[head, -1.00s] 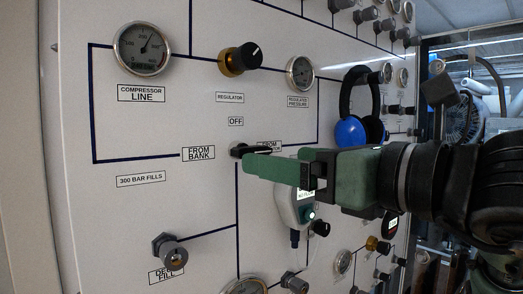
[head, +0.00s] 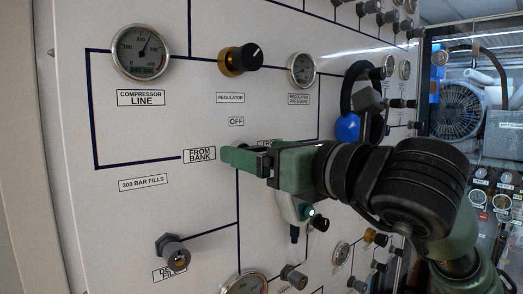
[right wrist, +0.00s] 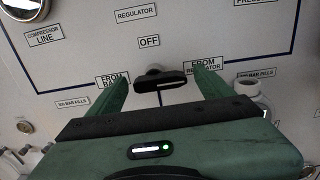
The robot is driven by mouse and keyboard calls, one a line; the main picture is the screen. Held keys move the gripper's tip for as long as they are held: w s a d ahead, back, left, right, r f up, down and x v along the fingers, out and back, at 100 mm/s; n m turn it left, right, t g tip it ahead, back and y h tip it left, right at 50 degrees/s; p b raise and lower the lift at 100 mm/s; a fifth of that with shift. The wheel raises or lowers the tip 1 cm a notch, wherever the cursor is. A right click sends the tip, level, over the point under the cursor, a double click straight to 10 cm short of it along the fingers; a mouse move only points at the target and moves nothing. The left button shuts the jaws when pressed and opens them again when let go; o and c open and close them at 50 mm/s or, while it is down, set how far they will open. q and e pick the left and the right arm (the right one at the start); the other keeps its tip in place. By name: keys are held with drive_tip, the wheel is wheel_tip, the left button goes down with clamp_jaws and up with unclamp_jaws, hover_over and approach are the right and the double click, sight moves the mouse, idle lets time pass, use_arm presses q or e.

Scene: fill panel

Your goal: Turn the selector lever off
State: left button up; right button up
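The selector lever (right wrist: 160,83) is a black bar on a round pivot on the white panel, lying roughly level in the right wrist view. It sits below the OFF label (right wrist: 149,41) and between the FROM BANK label (right wrist: 112,80) and the FROM REGULATOR label (right wrist: 204,64). My right gripper (head: 246,153) is at the lever in the head view and hides most or all of it. In the right wrist view its green fingers are open, one on each side of the lever. I cannot tell whether either finger touches it. My left gripper is not in view.
The regulator knob (head: 240,58) and pressure gauges (head: 141,52) stick out above. A grey valve knob (head: 174,252) is at the lower left. Blue ear defenders (head: 348,127) and a hanging handheld device (head: 294,206) are close to my right arm.

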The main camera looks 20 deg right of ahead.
drive_tip(key=c, duration=1.1)
drive_tip(key=n+b, duration=0.3)
drive_tip(key=n, duration=0.1)
drive_tip(key=n+b, duration=0.3)
drive_tip(key=n, duration=0.1)
drive_tip(key=shift+s+a+r, duration=0.1)
drive_tip(key=shift+a, duration=0.1)
drive_tip(key=shift+c, duration=0.2)
drive_tip(key=n+b, duration=0.1)
drive_tip(key=n, duration=0.3)
drive_tip(key=shift+a+r+b, duration=0.1)
drive_tip(key=shift+a+b, duration=0.05)
drive_tip(key=shift+b, duration=0.15)
drive_tip(key=n, duration=0.2)
drive_tip(key=n+b, duration=0.1)
drive_tip(key=n, duration=0.2)
drive_tip(key=shift+s+a+n, duration=0.1)
drive_tip(key=shift+a+n, duration=0.1)
drive_tip(key=shift+n, duration=0.1)
